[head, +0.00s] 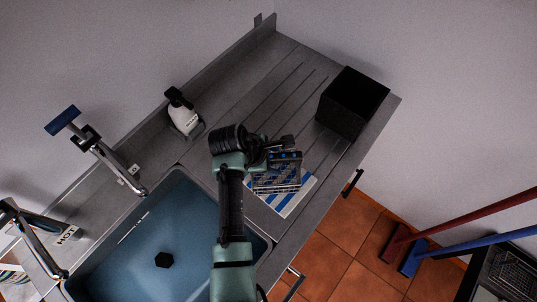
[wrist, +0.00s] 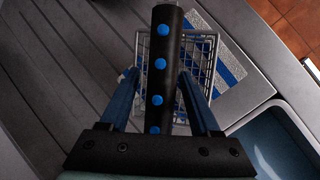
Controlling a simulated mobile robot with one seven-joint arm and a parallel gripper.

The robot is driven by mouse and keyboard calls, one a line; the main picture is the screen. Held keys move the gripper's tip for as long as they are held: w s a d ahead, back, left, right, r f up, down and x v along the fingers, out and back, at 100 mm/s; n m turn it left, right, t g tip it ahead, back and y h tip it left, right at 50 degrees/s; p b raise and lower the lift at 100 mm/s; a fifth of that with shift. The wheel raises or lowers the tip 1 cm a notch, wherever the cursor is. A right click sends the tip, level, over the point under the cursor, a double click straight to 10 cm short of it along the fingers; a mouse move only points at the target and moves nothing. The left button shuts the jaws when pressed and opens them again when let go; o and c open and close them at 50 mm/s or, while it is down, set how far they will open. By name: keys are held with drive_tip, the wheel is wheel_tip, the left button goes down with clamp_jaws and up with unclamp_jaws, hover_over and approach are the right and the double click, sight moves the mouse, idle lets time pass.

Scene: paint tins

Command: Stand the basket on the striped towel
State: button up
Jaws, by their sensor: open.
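The wire basket (head: 277,187) is over the striped towel (head: 291,204) in the head view and covers its upper left part. In the wrist view the basket's grid (wrist: 180,48) overlaps the towel (wrist: 231,70), whose blue and white stripes show to the right. A black bar with blue dots (wrist: 161,62), which looks like the basket's handle, runs between my fingers. My gripper (head: 285,148) is open above the basket, its fingers (wrist: 161,85) on either side of the bar. I cannot tell whether the whole base rests on the towel.
A black box (head: 350,102) stands at the right end of the counter. A white bottle (head: 183,118) stands at the back. A blue sink (head: 150,240) with a tap is at the left. The grooved drainboard (head: 265,85) behind my gripper is clear.

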drive_tip(key=b+v, duration=0.2)
drive_tip(key=v, duration=1)
drive_tip(key=w+r+m+t+y, duration=0.1)
drive_tip(key=w+r+m+t, duration=0.25)
drive_tip(key=r, duration=0.55)
drive_tip(key=w+d+r+m+t+y, duration=0.1)
drive_tip(key=w+r+m+t, duration=0.25)
drive_tip(key=r, duration=0.55)
drive_tip(key=w+r+m+t+y, duration=0.15)
drive_tip(key=w+r+t, duration=0.3)
drive_tip(key=r, duration=0.45)
drive_tip(key=s+d+r+m+t, duration=0.1)
drive_tip(key=s+r+m+t, duration=0.15)
drive_tip(key=r, duration=0.55)
drive_tip(key=s+d+r+m+t, duration=0.1)
drive_tip(key=r+m+t, duration=0.2)
drive_tip(key=r, duration=0.5)
drive_tip(key=s+d+r+m+t, duration=0.1)
drive_tip(key=s+r+m+t, duration=0.3)
drive_tip(key=s+r+t, duration=0.3)
drive_tip(key=s+r, duration=0.5)
drive_tip(key=r, duration=0.3)
drive_tip(key=shift+s+d+m+y, duration=0.2)
drive_tip(key=shift+s+m+y, duration=0.1)
drive_tip(key=shift+s+y, duration=0.05)
